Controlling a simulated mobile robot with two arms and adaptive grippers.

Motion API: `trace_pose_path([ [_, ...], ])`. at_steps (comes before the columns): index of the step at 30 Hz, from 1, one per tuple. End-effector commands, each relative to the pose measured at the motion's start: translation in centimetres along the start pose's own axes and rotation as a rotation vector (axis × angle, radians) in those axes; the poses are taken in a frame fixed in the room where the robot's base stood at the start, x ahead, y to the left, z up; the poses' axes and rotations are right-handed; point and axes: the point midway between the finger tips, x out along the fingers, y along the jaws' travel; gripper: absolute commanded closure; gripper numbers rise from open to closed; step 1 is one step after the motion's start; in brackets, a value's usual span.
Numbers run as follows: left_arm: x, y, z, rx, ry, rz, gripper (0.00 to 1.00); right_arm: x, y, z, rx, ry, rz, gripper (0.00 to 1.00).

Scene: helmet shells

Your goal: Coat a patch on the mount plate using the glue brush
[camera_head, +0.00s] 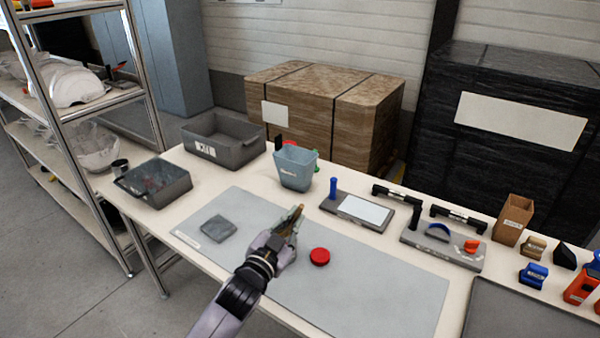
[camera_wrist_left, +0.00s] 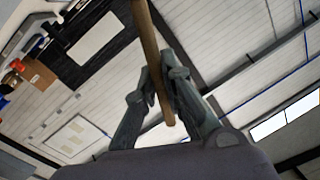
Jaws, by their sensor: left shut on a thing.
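My left gripper (camera_head: 292,220) is above the grey mat (camera_head: 385,290), shut on a thin brown stick that looks like the glue brush (camera_head: 299,215). In the left wrist view the brush (camera_wrist_left: 149,40) is a plain wooden handle between the fingers (camera_wrist_left: 163,90), running out past the top edge; no bristles show. A grey plate with a white panel (camera_head: 363,209) and an upright blue peg (camera_head: 333,188) lies right of and behind the gripper; I cannot tell if it is the mount plate. A round red thing (camera_head: 320,256) lies on the mat. My right gripper is not in view.
A blue-grey bin (camera_head: 296,170) stands behind the gripper. Grey crates (camera_head: 224,142) (camera_head: 153,184) are at the left. A dark flat piece (camera_head: 218,228) lies on the mat. A second fixture (camera_head: 442,250), a cardboard box (camera_head: 512,220) and tools are at the right. The mat's front is clear.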

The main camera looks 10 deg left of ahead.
Motion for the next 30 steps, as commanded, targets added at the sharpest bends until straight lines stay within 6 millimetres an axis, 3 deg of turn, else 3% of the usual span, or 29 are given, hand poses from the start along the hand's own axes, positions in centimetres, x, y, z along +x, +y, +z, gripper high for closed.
trace_pose_path([
  [1, 1.7, -1.5, -1.7, -0.006, 0.005, 0.004, 1.0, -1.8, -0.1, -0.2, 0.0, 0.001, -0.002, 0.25],
  [3, 3.2, -2.4, -2.3, -0.023, 0.007, 0.011, 1.0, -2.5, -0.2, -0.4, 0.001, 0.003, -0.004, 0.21],
  [9, 5.1, -3.6, -2.6, -0.044, 0.009, 0.015, 1.0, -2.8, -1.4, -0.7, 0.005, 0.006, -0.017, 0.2],
  [14, 5.1, -3.2, -1.7, -0.046, 0.009, 0.015, 1.0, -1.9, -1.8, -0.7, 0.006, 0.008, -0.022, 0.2],
  [30, 5.0, -1.3, 2.9, -0.043, 0.01, 0.015, 1.0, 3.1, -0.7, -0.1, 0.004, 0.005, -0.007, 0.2],
])
